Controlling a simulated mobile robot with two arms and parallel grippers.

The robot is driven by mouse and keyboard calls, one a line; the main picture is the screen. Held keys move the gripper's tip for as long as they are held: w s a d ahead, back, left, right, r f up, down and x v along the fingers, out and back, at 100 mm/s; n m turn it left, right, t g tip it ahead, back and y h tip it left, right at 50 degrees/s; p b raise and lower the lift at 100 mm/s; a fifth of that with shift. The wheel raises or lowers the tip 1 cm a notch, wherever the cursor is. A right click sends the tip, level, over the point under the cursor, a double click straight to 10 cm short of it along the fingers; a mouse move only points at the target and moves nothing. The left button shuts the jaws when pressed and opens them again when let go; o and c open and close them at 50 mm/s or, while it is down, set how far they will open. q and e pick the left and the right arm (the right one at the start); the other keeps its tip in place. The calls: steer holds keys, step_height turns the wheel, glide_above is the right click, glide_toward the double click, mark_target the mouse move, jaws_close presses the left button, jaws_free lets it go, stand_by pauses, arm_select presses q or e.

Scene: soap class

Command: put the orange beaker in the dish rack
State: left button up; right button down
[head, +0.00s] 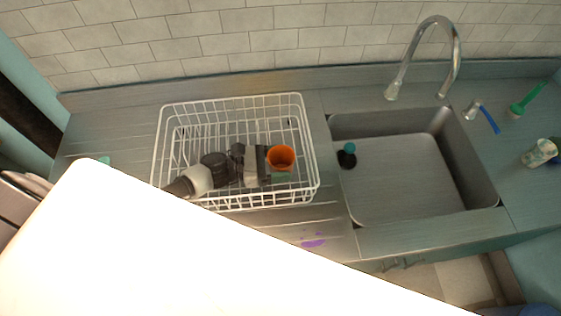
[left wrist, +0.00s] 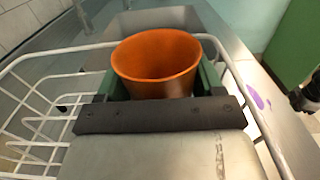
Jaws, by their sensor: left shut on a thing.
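The orange beaker (head: 281,157) is upright inside the right part of the white wire dish rack (head: 310,150). My left gripper (head: 266,160) reaches over the rack from the left and is shut on the beaker. In the left wrist view the beaker (left wrist: 157,62) sits between the two green fingers (left wrist: 158,80), its open mouth facing up. The rack's wires (left wrist: 40,118) run around it. Whether its base touches the rack floor is hidden.
The sink (head: 405,180) lies right of the rack, with a small dark, teal-topped item (head: 347,156) inside. A faucet (head: 450,60), a blue-handled brush (head: 487,118), a green brush (head: 527,100) and a patterned cup (head: 540,153) are further right. A purple stain (head: 313,241) marks the front counter.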

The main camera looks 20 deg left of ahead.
arm_select(q)
steer(key=o, duration=0.9)
steer(key=shift+r, duration=0.15)
steer(key=shift+r+p, duration=0.3)
steer(key=shift+p, duration=0.15)
steer(key=shift+r+p, duration=0.5)
steer(key=shift+s+a+f+b, duration=0.45)
steer(key=shift+a+f+b, duration=0.2)
steer(key=shift+a+b, duration=0.25)
steer(key=v, duration=0.2)
steer(key=b+v, duration=0.2)
steer(key=v, duration=0.1)
steer(key=shift+s+a+r, duration=0.2)
steer(key=shift+r, duration=0.15)
